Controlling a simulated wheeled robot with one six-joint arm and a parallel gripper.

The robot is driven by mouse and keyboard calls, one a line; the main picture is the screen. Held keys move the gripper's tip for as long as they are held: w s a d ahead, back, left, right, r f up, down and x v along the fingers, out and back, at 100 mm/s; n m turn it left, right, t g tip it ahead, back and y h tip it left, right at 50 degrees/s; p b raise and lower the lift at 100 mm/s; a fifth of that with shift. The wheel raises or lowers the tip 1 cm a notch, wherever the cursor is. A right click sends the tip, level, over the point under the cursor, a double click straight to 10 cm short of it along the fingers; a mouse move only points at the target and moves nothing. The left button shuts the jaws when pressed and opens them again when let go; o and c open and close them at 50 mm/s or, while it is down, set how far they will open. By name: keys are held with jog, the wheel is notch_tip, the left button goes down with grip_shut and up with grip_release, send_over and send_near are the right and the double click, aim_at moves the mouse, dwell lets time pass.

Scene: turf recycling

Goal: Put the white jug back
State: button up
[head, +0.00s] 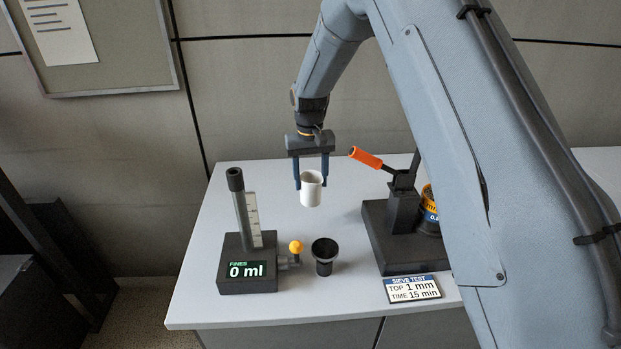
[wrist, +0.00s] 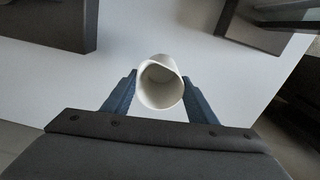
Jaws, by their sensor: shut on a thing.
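The white jug (head: 311,189) is a small white cup held between the two blue fingers of my gripper (head: 311,184). My gripper points down and is shut on it from both sides. The jug looks upright; whether its base touches the table is hard to tell. In the wrist view, the jug (wrist: 161,84) sits between the fingertips (wrist: 160,95), and its open top and pale inside show. I see nothing in it.
A dark stand with a display reading 0 ml (head: 247,270) and a yellow-knobbed valve (head: 296,247) is at front left. A black cup (head: 324,256) stands beside it. A dark press with an orange handle (head: 366,157) is at right, behind a sieve test card (head: 412,289). The white table's (head: 215,215) back left is clear.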

aim_at(311, 200)
jog(key=shift+f+b, duration=1.6)
jog(key=shift+f, duration=2.15)
jog(key=shift+f, duration=0.25)
jog(key=o, duration=1.6)
jog(key=shift+c, duration=0.2)
jog(key=shift+a+r+b, duration=0.1)
jog(key=shift+r+b, duration=1.2)
jog(key=shift+r, duration=2.6)
jog(key=shift+s+a, duration=0.1)
